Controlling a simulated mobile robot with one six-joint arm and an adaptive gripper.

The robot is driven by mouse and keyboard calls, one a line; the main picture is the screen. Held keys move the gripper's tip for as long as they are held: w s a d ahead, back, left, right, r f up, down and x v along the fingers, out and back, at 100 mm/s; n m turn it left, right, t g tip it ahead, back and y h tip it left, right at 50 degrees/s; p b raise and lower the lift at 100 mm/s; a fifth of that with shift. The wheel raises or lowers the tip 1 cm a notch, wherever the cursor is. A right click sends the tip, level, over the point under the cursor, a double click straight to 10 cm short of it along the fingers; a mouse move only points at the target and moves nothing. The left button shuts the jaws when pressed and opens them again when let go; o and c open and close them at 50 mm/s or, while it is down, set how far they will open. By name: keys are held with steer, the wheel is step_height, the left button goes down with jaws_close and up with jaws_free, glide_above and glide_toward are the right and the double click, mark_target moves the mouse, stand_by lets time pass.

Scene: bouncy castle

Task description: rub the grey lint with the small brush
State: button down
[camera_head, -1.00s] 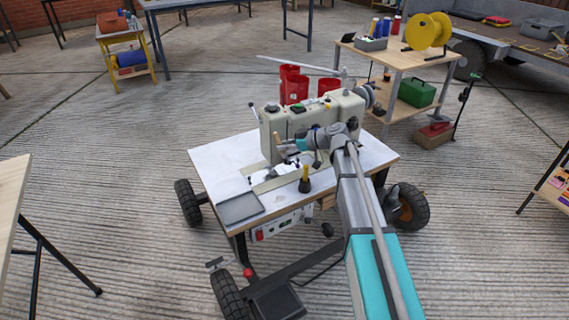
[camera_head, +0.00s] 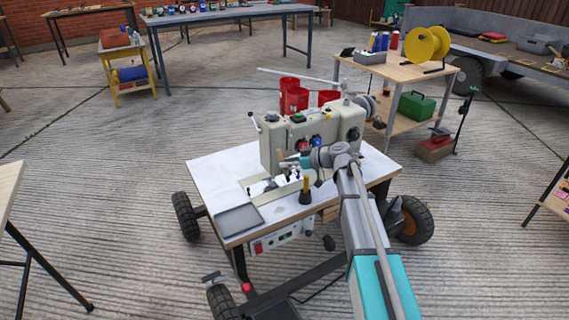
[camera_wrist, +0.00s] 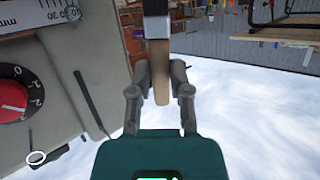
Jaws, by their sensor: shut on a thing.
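My gripper (camera_wrist: 160,76) is shut on the wooden handle of the small brush (camera_wrist: 159,60). The brush's dark head is at the top of the wrist view, cut off by the frame edge. In the head view my gripper (camera_head: 291,159) is in front of the pale sewing machine (camera_head: 271,147), above its white table (camera_head: 215,176). The brush there is a small tan shape (camera_head: 281,154) just left of the fingers. I cannot make out the grey lint in either view.
A grey tray (camera_head: 238,219) lies at the table's front left corner. A yellow and black upright item (camera_head: 305,190) stands near the front edge. Red containers (camera_head: 294,99) are behind the machine. The table's left part is clear.

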mark_target(281, 154)
steer(key=shift+f+b, duration=2.25)
steer(key=shift+f, duration=0.15)
steer(key=shift+r, duration=0.15)
step_height(281, 154, up, 8)
steer(key=p, duration=0.8)
steer(key=shift+w+d, duration=0.1)
